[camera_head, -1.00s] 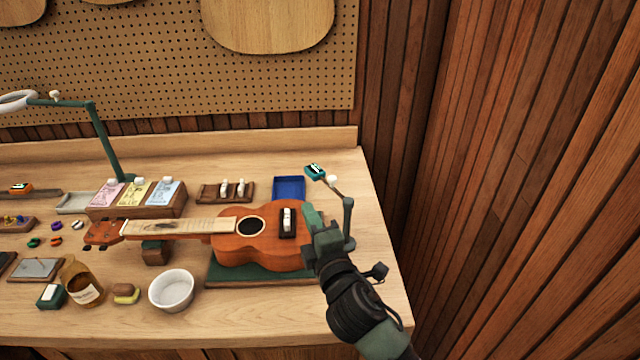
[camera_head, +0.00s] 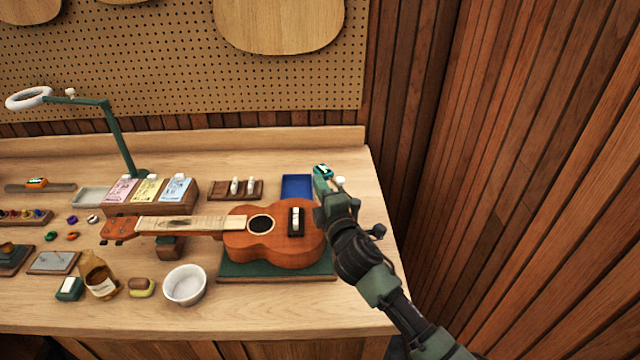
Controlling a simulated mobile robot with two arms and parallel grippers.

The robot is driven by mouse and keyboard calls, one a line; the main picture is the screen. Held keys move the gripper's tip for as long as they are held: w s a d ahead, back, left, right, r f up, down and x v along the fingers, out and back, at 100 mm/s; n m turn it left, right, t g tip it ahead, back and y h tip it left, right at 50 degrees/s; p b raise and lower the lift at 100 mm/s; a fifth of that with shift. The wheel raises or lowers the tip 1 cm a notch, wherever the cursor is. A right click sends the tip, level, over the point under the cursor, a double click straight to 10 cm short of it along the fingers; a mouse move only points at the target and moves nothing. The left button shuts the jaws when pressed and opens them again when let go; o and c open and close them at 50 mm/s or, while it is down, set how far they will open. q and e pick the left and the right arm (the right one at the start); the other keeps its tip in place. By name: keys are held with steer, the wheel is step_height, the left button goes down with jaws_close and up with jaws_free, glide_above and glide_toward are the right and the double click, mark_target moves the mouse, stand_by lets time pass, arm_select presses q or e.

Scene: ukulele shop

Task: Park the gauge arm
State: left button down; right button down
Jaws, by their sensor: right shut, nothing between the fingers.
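The gauge arm stands at the bench's right end, right of the ukulele (camera_head: 279,246). Its teal gauge head (camera_head: 323,171) and white knob (camera_head: 340,181) show just above my right gripper (camera_head: 320,184). Its post and most of its bar are hidden behind my gripper and wrist. My right gripper is shut and empty, with its fingers pointing up and away, close below the gauge head. I cannot tell whether they touch it. My left gripper is not in view.
The ukulele lies on a green mat (camera_head: 232,270) with a dark block on its top. A blue tray (camera_head: 297,185) is just left of the gauge head. A white bowl (camera_head: 184,286), bottle (camera_head: 98,275) and ring lamp (camera_head: 118,135) stand further left. A wooden wall rises at right.

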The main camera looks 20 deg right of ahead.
mark_target(331, 175)
steer(key=d+m+h+b, duration=0.1)
steer(key=h+b, duration=0.1)
steer(key=w+d+m+h+b, duration=0.1)
steer(key=m+h+b, duration=0.1)
steer(key=h, duration=0.1)
steer(key=shift+w+d+f+m+g+b, duration=0.2)
steer(key=shift+m+g+b, duration=0.1)
steer(key=shift+g+b, duration=0.1)
steer(key=shift+w+d+r+m+g+h+b, duration=0.1)
steer(key=shift+d+m+g+h+b, duration=0.3)
steer(key=shift+h, duration=0.6)
steer(key=shift+w+d+r, duration=0.1)
steer(key=shift+d+r, duration=0.1)
steer(key=shift+d, duration=0.65)
